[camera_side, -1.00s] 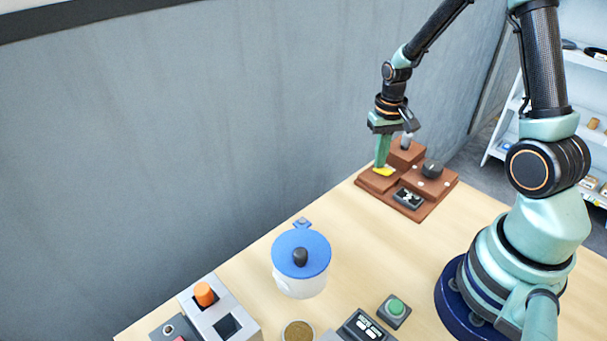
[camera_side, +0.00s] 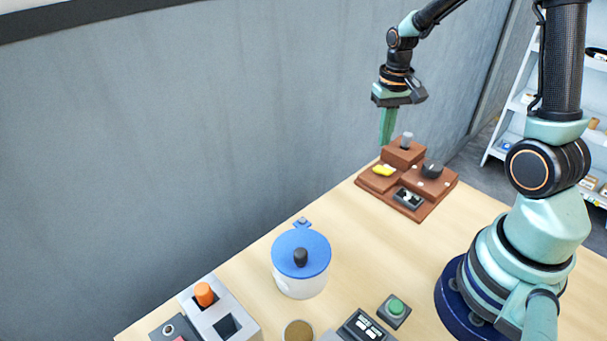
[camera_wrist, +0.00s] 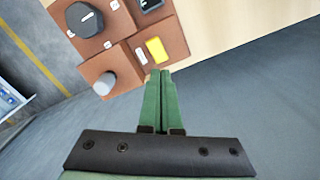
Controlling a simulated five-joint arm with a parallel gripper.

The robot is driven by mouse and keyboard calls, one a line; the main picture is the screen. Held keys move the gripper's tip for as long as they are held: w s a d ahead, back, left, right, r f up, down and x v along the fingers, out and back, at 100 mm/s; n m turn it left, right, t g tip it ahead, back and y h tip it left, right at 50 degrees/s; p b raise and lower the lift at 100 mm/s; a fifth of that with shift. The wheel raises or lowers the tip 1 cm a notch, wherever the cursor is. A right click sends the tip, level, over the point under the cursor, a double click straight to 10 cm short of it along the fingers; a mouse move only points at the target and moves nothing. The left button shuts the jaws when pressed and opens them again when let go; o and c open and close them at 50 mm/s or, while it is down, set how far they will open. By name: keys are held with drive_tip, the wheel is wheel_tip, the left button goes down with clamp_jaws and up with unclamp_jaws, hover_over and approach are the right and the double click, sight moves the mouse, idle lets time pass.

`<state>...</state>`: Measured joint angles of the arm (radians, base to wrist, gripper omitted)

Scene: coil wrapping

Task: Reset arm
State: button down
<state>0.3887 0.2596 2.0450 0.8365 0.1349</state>
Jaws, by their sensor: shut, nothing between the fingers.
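My gripper (camera_side: 386,142) is raised above the far-left edge of a brown block fixture (camera_side: 434,207) at the back of the table. Its green fingers are closed together with nothing between them, as the wrist view (camera_wrist: 157,76) also shows. The fixture carries a yellow piece (camera_side: 383,170), a dark knob (camera_side: 432,170) and a grey peg (camera_side: 406,141). In the wrist view the yellow piece (camera_wrist: 157,49) lies just beyond the fingertips, apart from them.
A blue-lidded pot (camera_side: 301,250) stands mid-table. Nearer are a grey block with an orange peg (camera_side: 205,294), a green button box (camera_side: 394,308) and a small dark panel (camera_side: 365,325). A grey wall (camera_side: 180,130) runs behind the table. Bare table lies between pot and fixture.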

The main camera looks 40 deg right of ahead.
drive_tip(key=shift+r, duration=0.3)
drive_tip(key=s+a+r+n+t, duration=0.2)
drive_tip(key=a+r+n, duration=0.1)
drive_tip(key=a+r, duration=0.3)
drive_tip(key=s+a+r+n+t, duration=0.3)
drive_tip(key=a+r, duration=0.4)
drive_tip(key=a, duration=0.1)
drive_tip(key=shift+s+r+t, duration=0.3)
drive_tip(key=shift+s, duration=0.05)
drive_tip(key=c, duration=1.5)
unclamp_jaws()
drive_tip(key=shift+c, duration=0.2)
